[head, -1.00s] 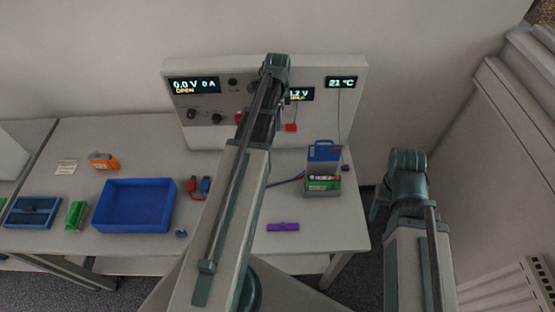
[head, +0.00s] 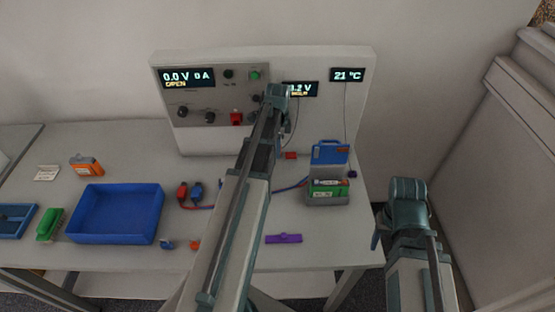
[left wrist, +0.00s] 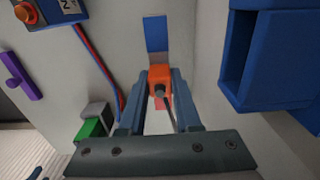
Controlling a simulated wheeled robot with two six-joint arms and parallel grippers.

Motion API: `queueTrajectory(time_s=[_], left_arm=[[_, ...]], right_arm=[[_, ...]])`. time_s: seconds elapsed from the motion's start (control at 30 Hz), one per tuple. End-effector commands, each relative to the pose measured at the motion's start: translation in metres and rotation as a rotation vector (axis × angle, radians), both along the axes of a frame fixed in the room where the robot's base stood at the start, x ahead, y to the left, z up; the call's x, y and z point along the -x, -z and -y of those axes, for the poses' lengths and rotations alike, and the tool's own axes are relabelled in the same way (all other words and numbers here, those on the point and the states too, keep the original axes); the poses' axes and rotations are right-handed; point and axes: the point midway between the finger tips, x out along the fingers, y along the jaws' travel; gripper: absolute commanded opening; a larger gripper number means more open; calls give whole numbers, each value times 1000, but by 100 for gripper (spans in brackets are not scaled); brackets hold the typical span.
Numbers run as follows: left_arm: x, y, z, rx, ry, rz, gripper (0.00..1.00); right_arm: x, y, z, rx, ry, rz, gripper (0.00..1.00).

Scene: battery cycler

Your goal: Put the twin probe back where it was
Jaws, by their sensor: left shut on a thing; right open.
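My left gripper (head: 280,141) is in front of the instrument panel, mostly hidden behind its own arm in the head view. In the left wrist view the left gripper (left wrist: 160,92) is shut on a small orange block with a dark pin, which I take as the twin probe (left wrist: 160,76). A blue patch (left wrist: 156,35) and a reddish patch show beyond it on the pale surface. I cannot tell whether the probe touches them. A red patch (head: 291,155) shows by the panel's foot in the head view. My right gripper (head: 377,238) is open, off the table's right edge, its fingers mostly hidden.
The panel (head: 361,105) stands at the back. A grey box with a blue lid (head: 330,152) is to the right of my left arm. A purple piece (head: 283,238) lies in front. A blue tray (head: 115,240), red and blue clips, and an orange block (head: 86,165) are left.

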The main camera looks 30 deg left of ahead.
Motion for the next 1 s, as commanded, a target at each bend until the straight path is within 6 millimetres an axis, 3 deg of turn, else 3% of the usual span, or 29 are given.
queueTrajectory(time_s=[0.33, 0.8, 0.83, 0.97, 1.0], left_arm=[[0, 41, 0, 0, 0, 0, 0], [0, 46, 0, 0, 0, 0, 0], [0, 44, 0, 0, 0, 0, 38], [0, 44, 0, 0, 0, 0, 61], [0, 44, 0, 0, 0, 0, 62]], right_arm=[[0, 41, 0, 0, 1, 0, 57], [0, 46, 0, 0, 0, 0, 57], [0, 44, 0, 0, 0, 0, 57], [0, 43, 0, 0, 0, 0, 57], [0, 43, 0, 0, 0, 0, 57]])
